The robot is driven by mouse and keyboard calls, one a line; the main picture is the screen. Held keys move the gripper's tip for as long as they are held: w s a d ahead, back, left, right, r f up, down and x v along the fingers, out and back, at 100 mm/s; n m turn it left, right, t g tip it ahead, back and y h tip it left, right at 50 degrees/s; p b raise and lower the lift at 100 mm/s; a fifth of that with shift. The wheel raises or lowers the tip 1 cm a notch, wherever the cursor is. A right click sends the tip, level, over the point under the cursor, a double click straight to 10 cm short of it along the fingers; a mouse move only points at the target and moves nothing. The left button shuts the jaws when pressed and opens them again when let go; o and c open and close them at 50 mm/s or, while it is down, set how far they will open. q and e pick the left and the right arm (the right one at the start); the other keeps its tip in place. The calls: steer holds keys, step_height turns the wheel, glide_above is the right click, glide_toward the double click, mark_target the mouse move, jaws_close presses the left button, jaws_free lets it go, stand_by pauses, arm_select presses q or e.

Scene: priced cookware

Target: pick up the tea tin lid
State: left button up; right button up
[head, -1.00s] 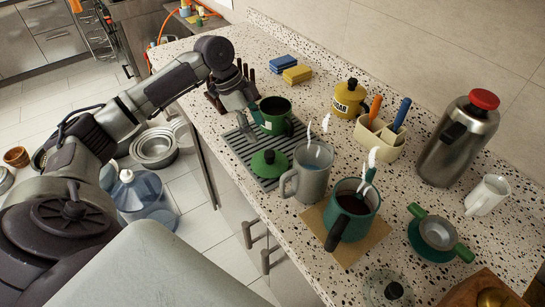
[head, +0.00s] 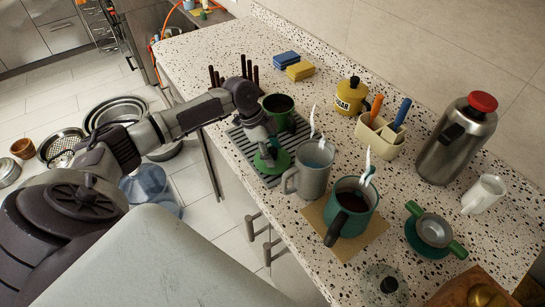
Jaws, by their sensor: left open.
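The tea tin lid, a round green lid (head: 281,162), lies on the grey ribbed mat (head: 243,148) near the counter's front edge. My left gripper (head: 267,150) is open and points down right at the lid, hiding its middle and knob. I cannot tell whether the fingers touch it. The dark green tin (head: 278,104) stands open just behind the lid, partly covered by my arm. My right gripper is not in view.
A grey steaming mug (head: 313,170) stands close to the right of the lid. Further right are a teal steaming pot (head: 352,207), a yellow sugar tin (head: 350,97), a cream caddy (head: 379,136) and a steel flask (head: 455,142).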

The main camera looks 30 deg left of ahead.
arm_select(q)
jaws_close()
steer(key=shift+r, duration=0.15)
